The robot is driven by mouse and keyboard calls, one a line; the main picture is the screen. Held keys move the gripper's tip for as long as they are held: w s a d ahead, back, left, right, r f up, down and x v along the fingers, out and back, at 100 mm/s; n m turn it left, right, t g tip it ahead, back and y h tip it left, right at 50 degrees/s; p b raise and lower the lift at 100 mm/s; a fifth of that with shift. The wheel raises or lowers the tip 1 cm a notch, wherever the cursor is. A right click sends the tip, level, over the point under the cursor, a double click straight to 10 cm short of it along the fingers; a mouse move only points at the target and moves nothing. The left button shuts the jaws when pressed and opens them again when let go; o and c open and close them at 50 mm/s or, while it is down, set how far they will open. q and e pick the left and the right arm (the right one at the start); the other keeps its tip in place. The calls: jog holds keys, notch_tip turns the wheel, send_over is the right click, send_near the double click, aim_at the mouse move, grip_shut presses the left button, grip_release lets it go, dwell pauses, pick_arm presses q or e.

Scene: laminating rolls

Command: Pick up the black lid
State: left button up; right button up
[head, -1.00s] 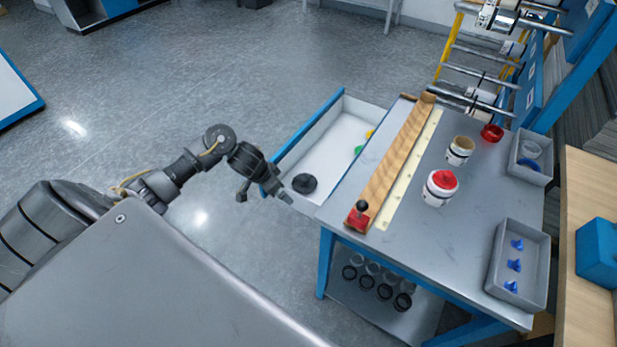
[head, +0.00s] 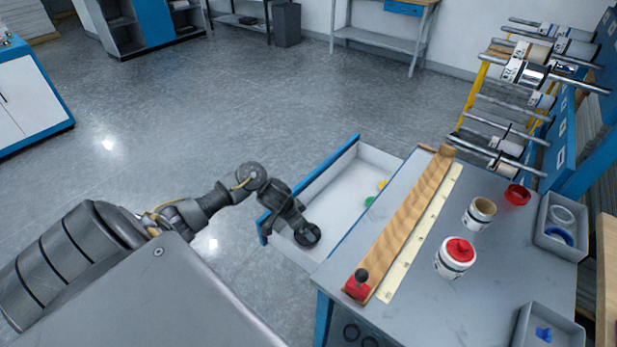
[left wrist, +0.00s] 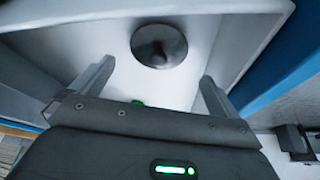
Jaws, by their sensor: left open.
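The black lid (head: 310,238) lies in the open white drawer, near its front end. In the left wrist view the round dark lid (left wrist: 159,45) shows whole, ahead of the fingertips and roughly centred between them. My left gripper (head: 300,227) reaches down into the drawer and partly covers the lid in the head view. In the left wrist view its two fingers (left wrist: 156,75) are spread wide with nothing between them. I cannot tell how high they are above the lid. My right gripper is not in view.
The drawer (head: 345,205) has a blue front and white walls close to my gripper; a green lid (head: 369,201) and a yellow one (head: 382,184) lie further back. The grey table (head: 420,285) beside it holds a red-lidded jar (head: 455,258), an open jar (head: 479,213) and a wooden bar (head: 405,225).

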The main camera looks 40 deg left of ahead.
aim_at(302, 240)
pick_arm(q)
jog(key=shift+w+f, duration=0.3)
jog(key=shift+f, duration=0.35)
jog(key=shift+w+d+f, duration=0.15)
jog(key=shift+f, duration=0.1)
jog(key=b+x, duration=0.1)
jog(key=x, duration=0.4)
jog(key=shift+b, duration=0.35)
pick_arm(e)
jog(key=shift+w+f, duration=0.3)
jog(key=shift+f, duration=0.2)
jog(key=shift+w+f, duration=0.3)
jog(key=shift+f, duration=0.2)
